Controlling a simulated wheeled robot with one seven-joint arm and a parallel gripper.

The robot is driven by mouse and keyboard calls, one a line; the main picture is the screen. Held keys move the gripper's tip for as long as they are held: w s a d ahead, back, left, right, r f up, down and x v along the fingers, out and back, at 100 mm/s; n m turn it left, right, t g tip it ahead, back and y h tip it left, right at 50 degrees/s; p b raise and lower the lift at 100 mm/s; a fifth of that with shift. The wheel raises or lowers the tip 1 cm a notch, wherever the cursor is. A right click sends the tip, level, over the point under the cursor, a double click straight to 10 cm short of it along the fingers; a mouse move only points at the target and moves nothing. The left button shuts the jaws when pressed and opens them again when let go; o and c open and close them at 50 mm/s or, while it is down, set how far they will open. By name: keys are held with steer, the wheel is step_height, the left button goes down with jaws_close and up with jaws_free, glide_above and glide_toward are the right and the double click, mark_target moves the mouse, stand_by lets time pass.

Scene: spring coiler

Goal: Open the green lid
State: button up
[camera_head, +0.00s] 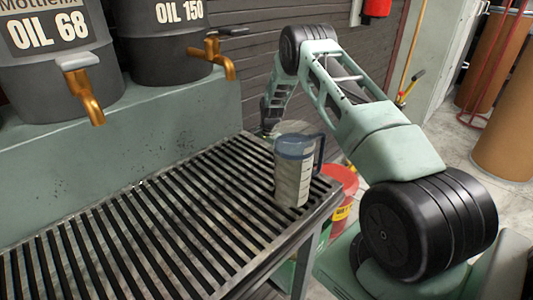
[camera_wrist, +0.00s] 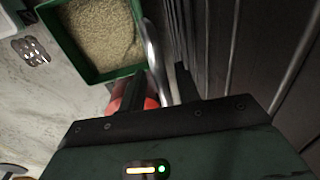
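I cannot make out a green lid for certain in either view. An open green bin (camera_wrist: 140,67) full of beige granules shows at the top of the wrist view, and a green container (camera_head: 325,235) shows partly under the grated table in the head view. My gripper (camera_head: 268,130) points down at the far edge of the table, behind the jug. In the wrist view its dark body fills the bottom; its fingertips are not clear, so I cannot tell if it is open or shut.
A clear measuring jug (camera_head: 292,180) with a blue-grey lid stands on the grated table (camera_head: 150,230). Oil drums (camera_head: 50,70) with brass taps stand at the left. A red bucket (camera_head: 342,190) is beside the table. A red round thing (camera_wrist: 120,98) lies below in the wrist view.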

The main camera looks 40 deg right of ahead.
step_height(320, 180, up, 17)
steer(key=s+p, duration=0.2)
steer(key=shift+s+r, duration=0.15)
stand_by(0.6)
